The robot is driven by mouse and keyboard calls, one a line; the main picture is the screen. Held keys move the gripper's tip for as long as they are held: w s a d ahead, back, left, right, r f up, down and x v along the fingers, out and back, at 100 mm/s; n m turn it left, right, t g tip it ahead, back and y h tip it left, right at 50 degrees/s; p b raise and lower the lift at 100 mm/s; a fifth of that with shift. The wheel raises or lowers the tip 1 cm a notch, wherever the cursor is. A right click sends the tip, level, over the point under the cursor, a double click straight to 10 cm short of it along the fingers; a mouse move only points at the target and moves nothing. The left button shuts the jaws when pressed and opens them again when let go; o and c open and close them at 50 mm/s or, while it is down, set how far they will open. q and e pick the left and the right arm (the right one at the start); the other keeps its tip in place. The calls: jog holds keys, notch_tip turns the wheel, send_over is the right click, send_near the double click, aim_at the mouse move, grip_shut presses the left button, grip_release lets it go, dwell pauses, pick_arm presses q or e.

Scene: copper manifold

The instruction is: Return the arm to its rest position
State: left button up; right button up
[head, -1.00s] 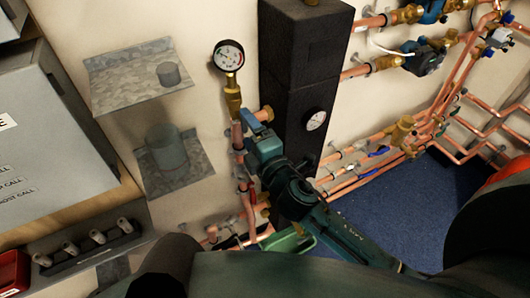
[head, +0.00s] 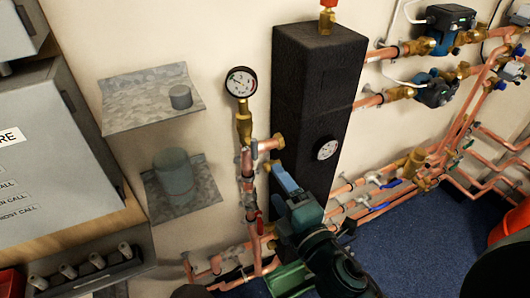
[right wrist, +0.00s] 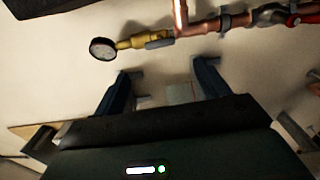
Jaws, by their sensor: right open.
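My right gripper (head: 284,178) is in front of the copper pipework, just right of the vertical pipe below the pressure gauge (head: 240,82). Its blue fingers are open, with nothing visible between them in the right wrist view (right wrist: 163,88). My right arm comes up from the bottom of the head view and partly hides the black insulated column (head: 312,95) and the lower pipes. In the right wrist view the gauge (right wrist: 102,48) and its brass fitting lie beyond the fingers, near the wall. My left gripper is not in view.
Two wall shelves (head: 125,110) hold a small grey cylinder (head: 180,97) and a larger one (head: 174,172). A grey cabinet (head: 50,150) is at the left. Pumps and copper pipes (head: 410,175) run along the right wall.

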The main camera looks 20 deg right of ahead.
jog(key=s+d+f+m+g, duration=0.1)
jog(key=s+f+m+g, duration=0.2)
jog(key=s+f+m, duration=0.2)
jog(key=s+f+m+g, duration=0.4)
jog(key=f+m, duration=0.8)
jog(key=f, duration=0.4)
jog(key=shift+s+d+m, duration=0.3)
jog(key=shift+s+d, duration=0.05)
jog(key=shift+s, duration=0.35)
